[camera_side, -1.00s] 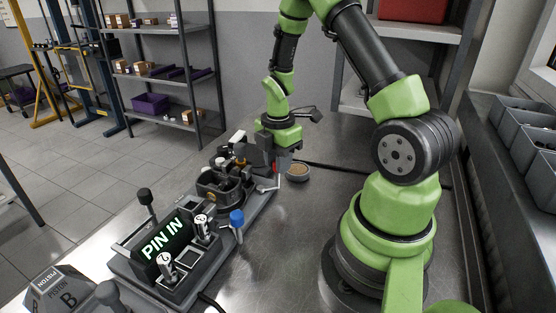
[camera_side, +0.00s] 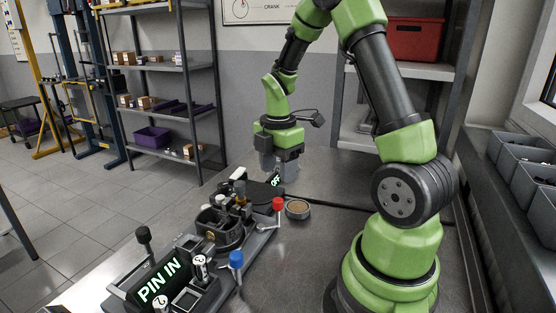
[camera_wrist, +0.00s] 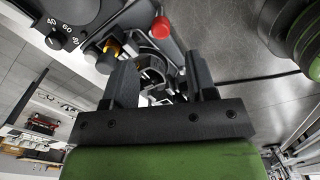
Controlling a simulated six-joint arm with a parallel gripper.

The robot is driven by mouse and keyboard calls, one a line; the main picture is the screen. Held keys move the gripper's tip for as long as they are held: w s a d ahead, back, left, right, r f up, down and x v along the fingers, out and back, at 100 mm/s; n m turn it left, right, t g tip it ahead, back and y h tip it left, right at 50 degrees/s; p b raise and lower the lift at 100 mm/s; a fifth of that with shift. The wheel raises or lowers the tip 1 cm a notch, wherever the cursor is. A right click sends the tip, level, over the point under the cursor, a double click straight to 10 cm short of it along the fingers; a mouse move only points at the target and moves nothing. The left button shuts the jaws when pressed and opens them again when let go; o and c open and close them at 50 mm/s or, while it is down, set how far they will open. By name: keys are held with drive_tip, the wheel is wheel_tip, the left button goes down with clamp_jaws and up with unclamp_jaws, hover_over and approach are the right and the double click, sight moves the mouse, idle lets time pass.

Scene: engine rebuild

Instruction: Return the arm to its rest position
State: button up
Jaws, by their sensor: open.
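In the side view my gripper (camera_side: 273,168) hangs below my green wrist, above the far end of the workstation and clear of the parts there. In the wrist view my gripper's two dark fingers (camera_wrist: 163,72) stand apart with nothing held between them. The engine fixture (camera_side: 218,226) lies below and to the left of my gripper in the side view. In the wrist view a ring-shaped part (camera_wrist: 152,72) of it shows beyond and between the fingers.
A red knob (camera_side: 278,204) and a round brown-topped dish (camera_side: 297,209) sit close below my gripper. A lit "PIN IN" display (camera_side: 158,281) and a blue knob (camera_side: 236,260) are nearer. Grey bins (camera_side: 522,160) line the right side. Bare bench lies right of the fixture.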

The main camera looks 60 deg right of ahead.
wheel_tip(320, 180, up, 2)
idle(0.4)
drive_tip(key=s+a+r+m+t+y, duration=0.1)
drive_tip(key=s+a+r+m+t, duration=0.2)
drive_tip(key=s+a+r+m, duration=0.2)
drive_tip(key=s+a+r+m+t+y, duration=0.1)
drive_tip(key=s+a+r+m+t, duration=0.3)
drive_tip(key=a+r+m, duration=0.4)
drive_tip(key=a+m, duration=0.4)
drive_tip(key=shift+s+a+r+m, duration=0.15)
drive_tip(key=shift+s+r+m, duration=0.1)
drive_tip(key=shift+s+m, duration=0.1)
idle(0.9)
